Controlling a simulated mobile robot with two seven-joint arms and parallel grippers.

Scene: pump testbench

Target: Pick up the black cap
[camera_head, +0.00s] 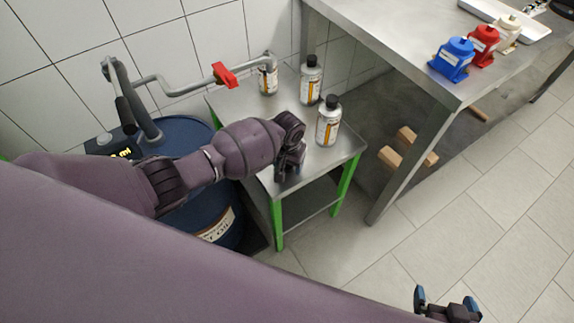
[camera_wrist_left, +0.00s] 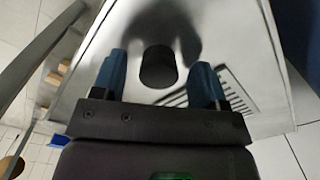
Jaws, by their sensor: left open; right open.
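A dark, rounded piece that looks like the black cap (camera_wrist_left: 158,66) shows in the left wrist view, on or just above the metal surface. It lies between the two blue fingertips of my left gripper (camera_wrist_left: 160,74), with clear gaps on both sides. In the head view my left gripper (camera_head: 289,165) is over the front part of the small steel table (camera_head: 338,153), and it hides the spot under it. I cannot tell how high the fingers are above the cap. My right gripper (camera_head: 446,299) is open and empty at the bottom edge, far from the table.
Several white bottles with black tops stand on the small table, the nearest bottle (camera_head: 329,122) close to my left gripper. A blue drum (camera_head: 186,135) with a pipe and red valve handle (camera_head: 225,75) is at left. A steel bench (camera_head: 400,45) rises at right.

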